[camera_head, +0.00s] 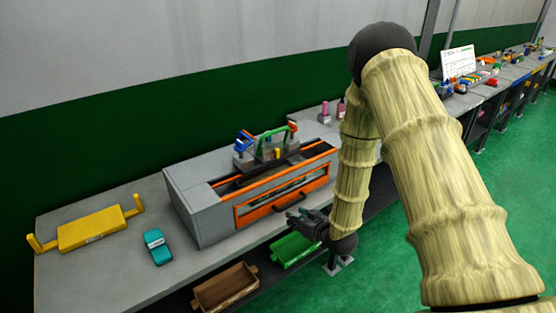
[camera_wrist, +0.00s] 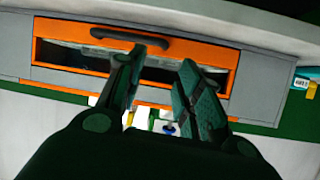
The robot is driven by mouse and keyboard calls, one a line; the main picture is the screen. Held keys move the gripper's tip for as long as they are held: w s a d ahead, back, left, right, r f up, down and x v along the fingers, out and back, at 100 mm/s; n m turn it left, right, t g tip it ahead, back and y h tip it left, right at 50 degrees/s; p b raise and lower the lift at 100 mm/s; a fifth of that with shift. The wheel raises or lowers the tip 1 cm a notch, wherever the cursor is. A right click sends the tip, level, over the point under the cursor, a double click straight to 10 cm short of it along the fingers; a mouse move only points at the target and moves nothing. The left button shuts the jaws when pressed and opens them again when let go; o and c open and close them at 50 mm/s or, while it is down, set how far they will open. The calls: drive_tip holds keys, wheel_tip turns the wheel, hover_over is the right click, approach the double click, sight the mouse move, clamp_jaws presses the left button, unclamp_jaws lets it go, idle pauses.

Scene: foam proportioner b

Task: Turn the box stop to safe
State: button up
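A grey box (camera_head: 200,215) with an orange-framed front window (camera_head: 285,193) stands on the workbench. A dark handle (camera_head: 290,203) is on its front. On top are a green handle (camera_head: 278,132), a blue part (camera_head: 243,141) and a small yellow part (camera_head: 277,153); I cannot tell which part is the stop. My gripper (camera_head: 293,217) is in front of the box, near its lower front edge. In the wrist view my gripper (camera_wrist: 158,62) has its fingers apart with nothing between them. The orange frame (camera_wrist: 70,57) and dark handle (camera_wrist: 130,37) lie beyond the fingers, with a small blue part (camera_wrist: 168,128) partly hidden.
A yellow tray-like part (camera_head: 90,229) and a teal device (camera_head: 158,248) lie on the bench (camera_head: 110,275) at left. Brown (camera_head: 225,287) and green (camera_head: 295,250) bins sit below the bench. Pink bottles (camera_head: 324,112) stand behind my arm. Green floor at right is clear.

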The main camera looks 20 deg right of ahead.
sight(278, 151)
drive_tip(key=w+d+r+n+t+y+b, duration=0.1)
drive_tip(key=w+d+r+t, duration=0.1)
drive_tip(key=w+r, duration=0.4)
drive_tip(key=w+d+r+n+t+y+b, duration=0.15)
drive_tip(key=w+r, duration=0.25)
drive_tip(key=r, duration=0.5)
drive_tip(key=shift+t, duration=0.45)
drive_tip(key=p+x, duration=0.1)
drive_tip(key=x, duration=0.2)
drive_tip(key=p+x, duration=0.1)
drive_tip(key=x, duration=0.3)
drive_tip(key=p+x, duration=0.1)
drive_tip(key=x, duration=0.2)
drive_tip(key=shift+w+a+f+p, duration=0.2)
drive_tip(key=shift+w+a+p, duration=0.05)
drive_tip(key=shift+a+p, duration=0.1)
drive_tip(key=shift+a, duration=0.1)
clamp_jaws()
